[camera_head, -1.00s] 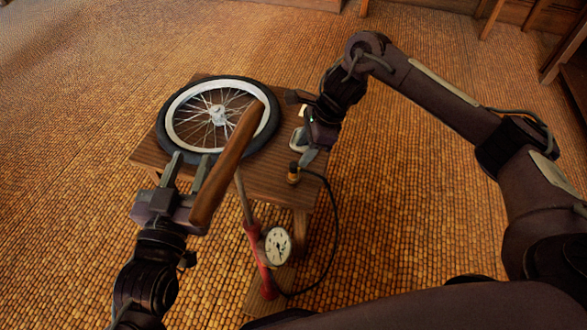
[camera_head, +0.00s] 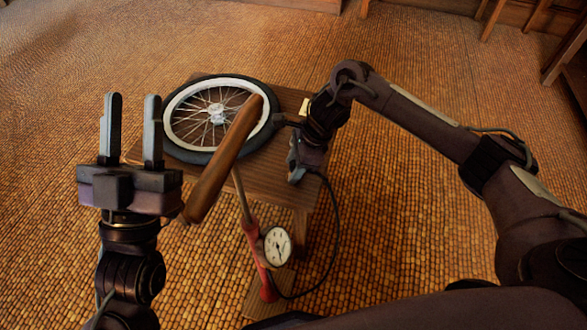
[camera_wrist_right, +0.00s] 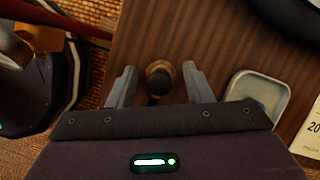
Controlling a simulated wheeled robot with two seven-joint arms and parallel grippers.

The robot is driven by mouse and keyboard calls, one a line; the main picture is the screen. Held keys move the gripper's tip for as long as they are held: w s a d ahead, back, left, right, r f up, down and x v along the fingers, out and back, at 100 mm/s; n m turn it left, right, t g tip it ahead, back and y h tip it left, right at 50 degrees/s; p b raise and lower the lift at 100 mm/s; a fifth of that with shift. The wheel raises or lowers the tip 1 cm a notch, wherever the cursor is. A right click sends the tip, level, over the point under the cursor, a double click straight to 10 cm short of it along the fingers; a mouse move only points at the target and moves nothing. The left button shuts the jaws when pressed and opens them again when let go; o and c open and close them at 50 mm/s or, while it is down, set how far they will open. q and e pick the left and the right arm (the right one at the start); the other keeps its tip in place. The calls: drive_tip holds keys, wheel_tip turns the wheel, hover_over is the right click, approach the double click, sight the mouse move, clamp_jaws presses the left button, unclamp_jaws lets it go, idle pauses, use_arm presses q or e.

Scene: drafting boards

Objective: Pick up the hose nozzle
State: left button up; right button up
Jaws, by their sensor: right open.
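The hose nozzle (camera_wrist_right: 159,82), brass-brown with a dark middle, stands on the wooden table in the right wrist view. My right gripper (camera_wrist_right: 160,68) is open, with its two fingers on either side of the nozzle; small gaps seem to show, so I see no grip. In the head view my right gripper (camera_head: 296,172) is over the table's right edge and hides the nozzle. The black hose (camera_head: 337,225) curves down from there to the red floor pump (camera_head: 257,250). My left gripper (camera_head: 132,98) is open and empty, left of the pump's wooden handle (camera_head: 225,160).
A spoked wheel (camera_head: 190,148) lies on the small wooden table (camera_head: 265,185). The pump with its round gauge (camera_head: 277,246) stands in front. A grey tray (camera_wrist_right: 268,88) sits right of the nozzle in the wrist view. The woven floor around is clear.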

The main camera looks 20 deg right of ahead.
drive_tip(key=shift+a+f, duration=0.1)
drive_tip(key=shift+f, duration=0.05)
drive_tip(key=shift+c, duration=0.4)
clamp_jaws()
